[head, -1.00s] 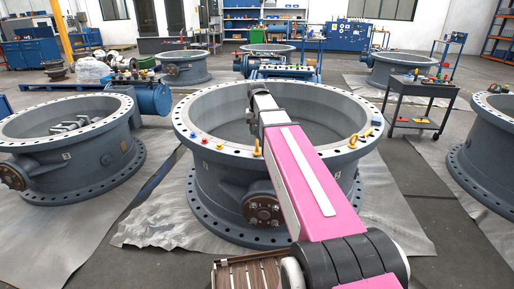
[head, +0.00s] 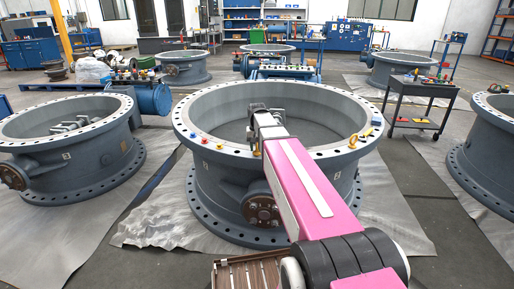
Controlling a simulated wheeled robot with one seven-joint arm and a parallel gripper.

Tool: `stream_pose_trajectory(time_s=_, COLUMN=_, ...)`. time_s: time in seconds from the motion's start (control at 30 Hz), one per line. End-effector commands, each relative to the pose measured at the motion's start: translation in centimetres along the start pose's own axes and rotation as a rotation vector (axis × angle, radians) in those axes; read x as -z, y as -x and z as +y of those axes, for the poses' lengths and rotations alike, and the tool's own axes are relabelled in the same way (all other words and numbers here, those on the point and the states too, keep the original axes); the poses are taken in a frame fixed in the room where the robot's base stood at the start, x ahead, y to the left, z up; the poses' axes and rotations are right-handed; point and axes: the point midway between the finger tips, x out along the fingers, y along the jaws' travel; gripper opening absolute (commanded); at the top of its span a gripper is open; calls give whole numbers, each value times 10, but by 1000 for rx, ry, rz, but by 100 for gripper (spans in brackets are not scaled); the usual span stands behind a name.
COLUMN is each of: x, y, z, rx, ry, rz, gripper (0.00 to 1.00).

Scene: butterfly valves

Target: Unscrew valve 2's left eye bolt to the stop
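The middle valve (head: 225,187) is a big grey-blue ring body with a bolt-holed pale top flange. On the flange's front right, a yellow eye bolt (head: 353,141) stands near other yellow pieces. On the front left, a bit of yellow (head: 257,150) shows at the edge of my pink arm, which hides most of that spot. My gripper (head: 259,108) is beyond the front flange, over the valve's opening in the picture. Its fingers are too small and turned away to tell whether they are open. I see nothing held in it.
Small coloured pieces (head: 205,139) lie on the flange's left front. Another valve (head: 75,165) stands at left and one (head: 486,150) at right. A dark cart (head: 420,88) with tools stands behind right. Grey sheets cover the floor around the valves.

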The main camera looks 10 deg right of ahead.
Motion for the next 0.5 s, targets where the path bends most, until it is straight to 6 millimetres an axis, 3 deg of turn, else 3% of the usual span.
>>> stream_pose_trajectory(time_s=0.03, x=0, y=0, z=0, rx=0, ry=0, rz=0, gripper=33)
stream_pose_trajectory(time_s=0.13, x=0, y=0, z=0, rx=0, ry=0, rz=0, gripper=0)
stream_pose_trajectory(time_s=0.5, x=0, y=0, z=0, rx=0, ry=96, rz=0, gripper=0)
